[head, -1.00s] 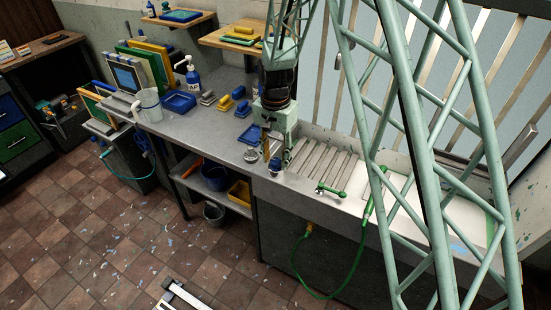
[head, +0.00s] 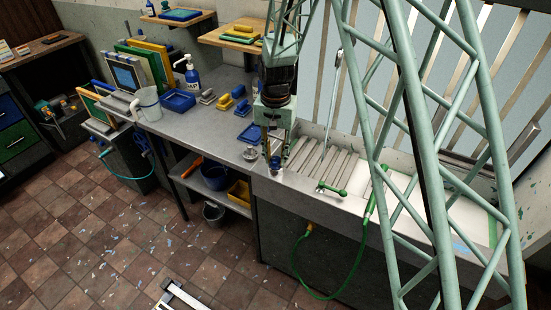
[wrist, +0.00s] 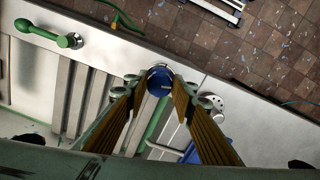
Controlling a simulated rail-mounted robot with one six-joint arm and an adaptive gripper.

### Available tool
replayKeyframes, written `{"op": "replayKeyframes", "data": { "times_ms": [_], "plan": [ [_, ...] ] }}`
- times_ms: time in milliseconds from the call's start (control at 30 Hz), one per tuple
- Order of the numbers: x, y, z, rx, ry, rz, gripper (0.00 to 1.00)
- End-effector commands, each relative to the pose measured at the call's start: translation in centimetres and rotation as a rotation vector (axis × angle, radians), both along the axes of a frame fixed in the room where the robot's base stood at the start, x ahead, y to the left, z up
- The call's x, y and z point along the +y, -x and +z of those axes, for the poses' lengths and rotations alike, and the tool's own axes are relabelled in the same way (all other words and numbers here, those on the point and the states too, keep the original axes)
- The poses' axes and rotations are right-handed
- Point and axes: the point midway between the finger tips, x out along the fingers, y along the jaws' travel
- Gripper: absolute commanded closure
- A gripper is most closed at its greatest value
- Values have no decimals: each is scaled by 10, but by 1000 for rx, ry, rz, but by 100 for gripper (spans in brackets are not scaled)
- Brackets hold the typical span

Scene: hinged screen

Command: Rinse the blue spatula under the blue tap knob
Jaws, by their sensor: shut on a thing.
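The round blue tap knob (wrist: 160,80) sits at the sink's front edge. It also shows in the head view (head: 275,163), below my gripper (head: 277,148). In the wrist view the fingertips of my gripper (wrist: 157,87) lie on either side of the knob, shut on it. I see no spatula between the fingers. I cannot make out a blue spatula for certain in either view. A blue flat piece (wrist: 207,146) lies on the counter to the right in the wrist view, partly hidden by a finger; it may be the blue tray (head: 249,133).
The ribbed sink (head: 312,160) has a green-handled tap (head: 333,190) at its front and a green hose (head: 315,292) hanging below. A small metal dish (head: 250,154) lies left of my gripper.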

Motion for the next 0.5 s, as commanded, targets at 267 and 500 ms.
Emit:
{"op": "replayKeyframes", "data": {
  "times_ms": [267,500],
  "plan": [
    [0,0,0,0,0,45,87],
    [0,0,0,0,0,44,72]
  ]
}}
